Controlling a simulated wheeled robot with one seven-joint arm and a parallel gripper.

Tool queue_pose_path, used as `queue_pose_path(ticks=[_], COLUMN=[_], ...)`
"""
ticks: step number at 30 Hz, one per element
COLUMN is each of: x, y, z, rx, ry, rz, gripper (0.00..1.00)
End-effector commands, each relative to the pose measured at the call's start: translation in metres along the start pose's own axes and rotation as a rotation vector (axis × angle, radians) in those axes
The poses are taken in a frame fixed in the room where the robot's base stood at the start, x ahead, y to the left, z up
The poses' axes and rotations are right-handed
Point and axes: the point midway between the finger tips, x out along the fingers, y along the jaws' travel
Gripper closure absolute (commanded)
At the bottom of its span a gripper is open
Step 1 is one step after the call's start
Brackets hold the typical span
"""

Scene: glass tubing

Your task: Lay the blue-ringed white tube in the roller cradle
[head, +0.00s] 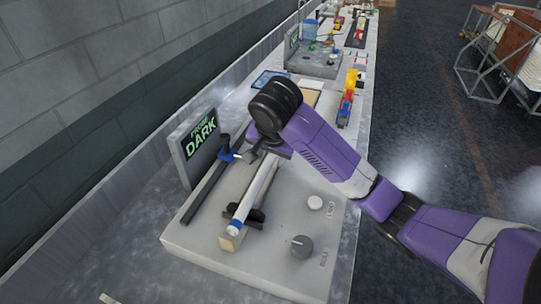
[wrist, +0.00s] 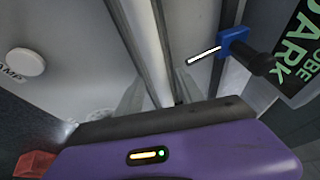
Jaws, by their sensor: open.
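The white tube (head: 261,184) slants up the grey bench unit in the head view, with its blue ring (head: 235,226) at the near end. Near that end it passes over the black rollers of the roller cradle (head: 257,215) and appears to lie on them; exact contact is unclear. My gripper (head: 258,153) is over the tube's far part, which my wrist hides. In the wrist view the tube (wrist: 147,45) runs between the spread, blurred fingers of my gripper (wrist: 162,92). The jaws are open, apart from the tube.
A dark rail (head: 205,188) runs left of the tube, with a blue-and-black holder (head: 227,148) on it. A sign (head: 197,143) reading DARK stands behind. A tan block (head: 230,242) sits at the tube's near end. A grey knob (head: 301,246) and white button (head: 315,202) are at right.

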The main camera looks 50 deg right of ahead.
Motion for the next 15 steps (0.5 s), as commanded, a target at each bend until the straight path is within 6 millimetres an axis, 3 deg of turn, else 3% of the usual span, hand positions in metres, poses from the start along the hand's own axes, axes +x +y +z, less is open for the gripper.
queue_pose_path(ticks=[5, 15], x=[-0.009, -0.058], y=[-0.001, -0.001], z=[-0.002, -0.005], rx=[0.0, -0.001], ry=[0.001, 0.003], rz=[-0.001, 0.001], gripper=[0.56, 0.56])
